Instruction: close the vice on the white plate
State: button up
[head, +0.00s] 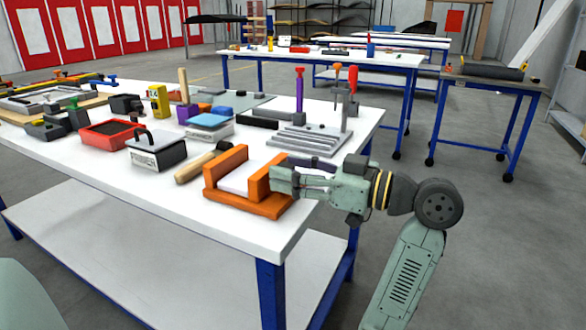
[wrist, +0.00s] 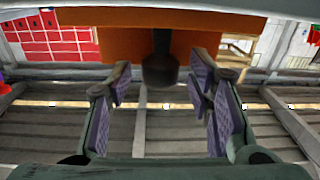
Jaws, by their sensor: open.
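The orange vice (head: 222,197) sits near the front right corner of the white table, its two raised jaws apart. A pale flat piece between the jaws looks like the white plate (head: 238,180); its contact with the jaws is unclear. My gripper (head: 276,181) is at the vice's right side, close to the right jaw. In the wrist view the vice (wrist: 205,42) fills the top, and a dark round knob (wrist: 160,70) on a short shaft points down from it. My open fingers (wrist: 162,95) lie on either side of the knob, with gaps showing.
A wooden-handled mallet (head: 195,167) lies left of the vice. A grey stand (head: 310,138) with a purple-handled tool is behind it. A black-and-white box (head: 157,151) and red tray (head: 108,133) stand further left. The table's right edge passes under my gripper.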

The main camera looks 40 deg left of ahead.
grip_shut()
jog(key=shift+f+m+t+b, duration=0.1)
jog(key=shift+m+t+b, duration=0.25)
jog(key=shift+t, duration=0.45)
jog(key=shift+s+m+t+y, duration=0.15)
jog(key=shift+m+t+y, duration=0.15)
jog(key=shift+m+t, duration=1.15)
jog(key=shift+n, duration=0.3)
grip_release()
jog(key=d, duration=1.2)
